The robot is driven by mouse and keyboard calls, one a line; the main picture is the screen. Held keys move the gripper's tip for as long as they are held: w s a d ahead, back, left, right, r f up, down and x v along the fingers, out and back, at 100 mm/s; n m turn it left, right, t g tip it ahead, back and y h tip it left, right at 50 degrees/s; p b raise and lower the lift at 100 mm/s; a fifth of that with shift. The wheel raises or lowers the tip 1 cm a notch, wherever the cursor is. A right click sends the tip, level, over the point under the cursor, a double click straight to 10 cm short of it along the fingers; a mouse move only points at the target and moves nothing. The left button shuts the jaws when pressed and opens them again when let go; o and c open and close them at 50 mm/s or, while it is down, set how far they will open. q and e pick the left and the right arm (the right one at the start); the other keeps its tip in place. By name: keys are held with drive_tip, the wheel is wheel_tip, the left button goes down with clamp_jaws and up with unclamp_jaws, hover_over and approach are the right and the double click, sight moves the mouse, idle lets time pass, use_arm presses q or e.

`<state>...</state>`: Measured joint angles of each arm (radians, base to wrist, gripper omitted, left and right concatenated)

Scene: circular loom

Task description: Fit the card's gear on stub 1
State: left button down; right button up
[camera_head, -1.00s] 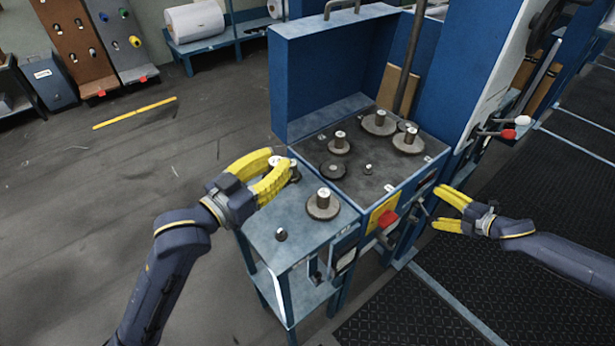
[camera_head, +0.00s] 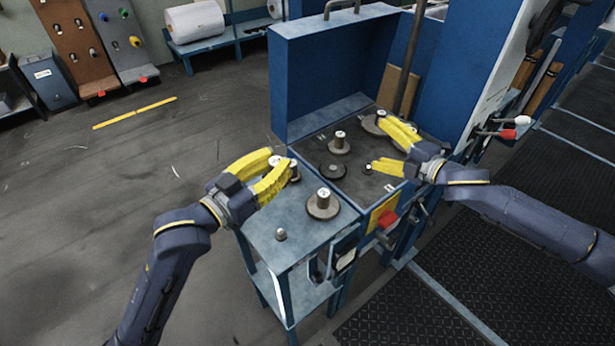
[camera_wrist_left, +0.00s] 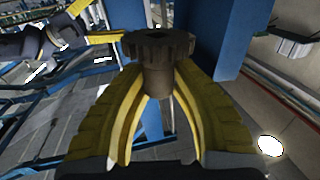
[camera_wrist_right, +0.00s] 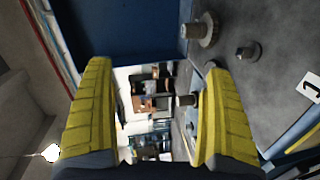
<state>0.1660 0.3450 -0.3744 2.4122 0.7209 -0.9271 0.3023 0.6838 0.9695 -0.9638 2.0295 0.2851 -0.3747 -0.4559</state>
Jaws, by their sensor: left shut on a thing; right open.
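My left gripper (camera_head: 279,160) is shut on a dark toothed gear (camera_wrist_left: 158,45) by its hub, above the rear of the blue side table (camera_head: 262,222). The gripper mostly hides this gear in the head view. My right gripper (camera_head: 375,142) is open and empty over the machine's dark deck (camera_head: 352,186). A short bare stub (camera_head: 368,169) stands by its lower fingertip. A plate marked 1 (camera_wrist_right: 312,87) lies on the deck in the right wrist view, near a short stub (camera_wrist_right: 248,50). I cannot tell for sure that this is stub 1.
A gear with a pale hub (camera_head: 323,205) and a small knob (camera_head: 281,234) stand on the side table. On the deck are a hubbed gear (camera_head: 338,145) and a flat dark gear (camera_head: 333,170). The blue panel (camera_head: 320,85) walls the deck's back.

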drive_tip(key=s+a+r+n+g+y, duration=0.1)
drive_tip(key=s+a+r+n+g, duration=0.15)
drive_tip(key=s+a, duration=0.7)
drive_tip(key=s+a+r+n+g+y, duration=0.1)
drive_tip(key=s+a+r+g, duration=0.2)
drive_tip(key=s+a, duration=0.6)
drive_tip(key=shift+t, duration=0.25)
drive_tip(key=shift+r+x, duration=0.15)
drive_tip(key=shift+x, duration=2.1)
drive_tip(key=shift+r+x, duration=0.15)
drive_tip(key=shift+x, duration=2.05)
drive_tip(key=shift+a, duration=0.1)
